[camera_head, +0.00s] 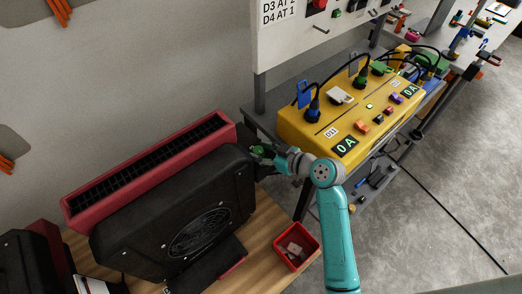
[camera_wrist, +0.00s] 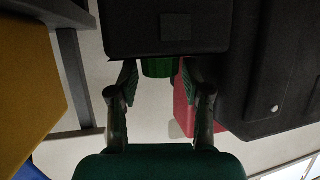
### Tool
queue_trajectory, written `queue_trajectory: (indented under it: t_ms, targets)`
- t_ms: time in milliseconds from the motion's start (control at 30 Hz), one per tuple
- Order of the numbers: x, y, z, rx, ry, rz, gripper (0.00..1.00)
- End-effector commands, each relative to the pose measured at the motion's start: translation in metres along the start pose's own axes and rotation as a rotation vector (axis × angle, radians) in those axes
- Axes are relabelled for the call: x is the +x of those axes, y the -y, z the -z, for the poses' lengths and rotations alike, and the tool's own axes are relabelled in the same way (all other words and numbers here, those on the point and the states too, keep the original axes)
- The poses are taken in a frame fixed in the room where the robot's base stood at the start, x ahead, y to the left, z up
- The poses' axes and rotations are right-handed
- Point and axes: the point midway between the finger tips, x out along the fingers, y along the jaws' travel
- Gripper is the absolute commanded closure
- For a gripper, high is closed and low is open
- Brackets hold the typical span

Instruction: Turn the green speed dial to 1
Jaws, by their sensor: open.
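In the wrist view the dial (camera_wrist: 158,68) is a ribbed green cylinder, partly hidden by a dark box-shaped part. My gripper (camera_head: 263,156) is at the dial in the head view. In the wrist view my gripper (camera_wrist: 160,80) is open, with one finger on each side of the dial and visible gaps between. The dial's number markings are not visible.
The red-framed grille (camera_head: 220,125) runs along the fan unit's back. A red bin (camera_head: 296,246) stands on the wooden table (camera_head: 262,222) below my arm. A yellow control box (camera_head: 320,140) with plugs and switches is close on the right. Grey floor (camera_head: 450,220) is open further right.

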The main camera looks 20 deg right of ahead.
Motion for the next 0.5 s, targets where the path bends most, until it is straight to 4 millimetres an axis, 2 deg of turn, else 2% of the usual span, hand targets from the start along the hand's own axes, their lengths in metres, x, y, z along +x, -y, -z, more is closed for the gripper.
queue_trajectory:
  t_ms: [367,433,500]
  targets:
    - [0.0067,0.0004,-0.0001,0.000,0.000,0.000,0.51]
    - [0.0066,0.0003,-0.0001,0.000,0.000,0.000,0.64]
    - [0.0066,0.0003,-0.0001,0.001,0.000,0.000,0.81]
